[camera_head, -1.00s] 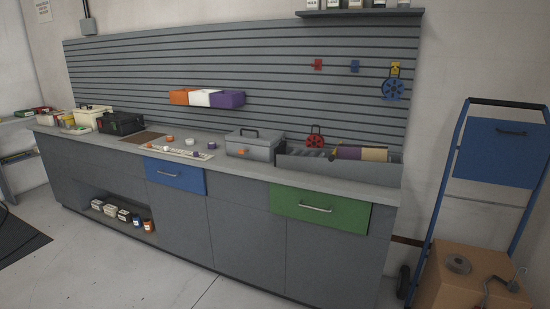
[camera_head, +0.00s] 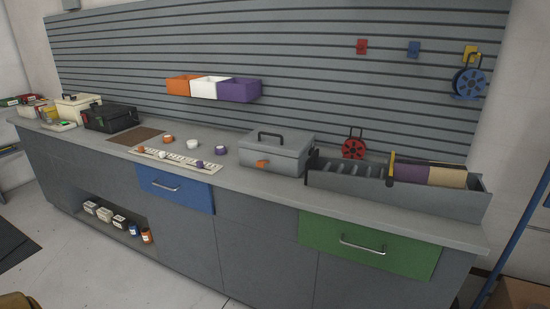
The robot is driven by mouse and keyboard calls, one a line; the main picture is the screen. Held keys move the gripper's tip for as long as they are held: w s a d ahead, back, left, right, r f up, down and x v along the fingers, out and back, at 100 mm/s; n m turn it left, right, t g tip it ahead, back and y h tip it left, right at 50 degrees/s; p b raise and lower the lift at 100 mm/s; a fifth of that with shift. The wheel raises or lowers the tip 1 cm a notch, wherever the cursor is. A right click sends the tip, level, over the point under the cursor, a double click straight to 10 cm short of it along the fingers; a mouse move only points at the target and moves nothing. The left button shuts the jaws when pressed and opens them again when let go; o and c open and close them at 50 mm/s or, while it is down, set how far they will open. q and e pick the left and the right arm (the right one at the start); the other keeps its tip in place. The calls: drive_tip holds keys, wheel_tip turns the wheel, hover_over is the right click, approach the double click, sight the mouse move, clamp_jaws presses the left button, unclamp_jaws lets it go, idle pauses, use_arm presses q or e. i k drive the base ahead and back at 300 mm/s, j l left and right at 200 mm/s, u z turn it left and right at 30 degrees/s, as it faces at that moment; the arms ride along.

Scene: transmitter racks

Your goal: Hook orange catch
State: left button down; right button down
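A grey toolbox (camera_head: 283,156) with a dark handle on its lid stands on the workbench, right of the middle. Its lid looks closed. A small orange catch (camera_head: 262,163) shows on its front face, towards the left. I cannot tell at this size whether the catch is hooked. Neither of my grippers is in view.
The workbench (camera_head: 235,180) bears a black case (camera_head: 110,117), a white perforated strip (camera_head: 180,158) with small knobs, a red reel (camera_head: 353,148) and a divided grey tray (camera_head: 400,203). Blue (camera_head: 175,190) and green (camera_head: 368,248) drawers are shut. Orange, white and purple bins (camera_head: 210,88) hang behind.

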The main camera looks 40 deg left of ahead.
sight(260, 164)
drive_tip(key=i+j, duration=0.2)
drive_tip(key=j, duration=0.2)
drive_tip(key=i+j, duration=0.15)
drive_tip(key=j, duration=0.2)
drive_tip(key=i+j, duration=0.2)
drive_tip(key=j, duration=0.2)
drive_tip(key=i+j+z, duration=0.1)
drive_tip(key=j, duration=0.25)
drive_tip(key=i, duration=0.1)
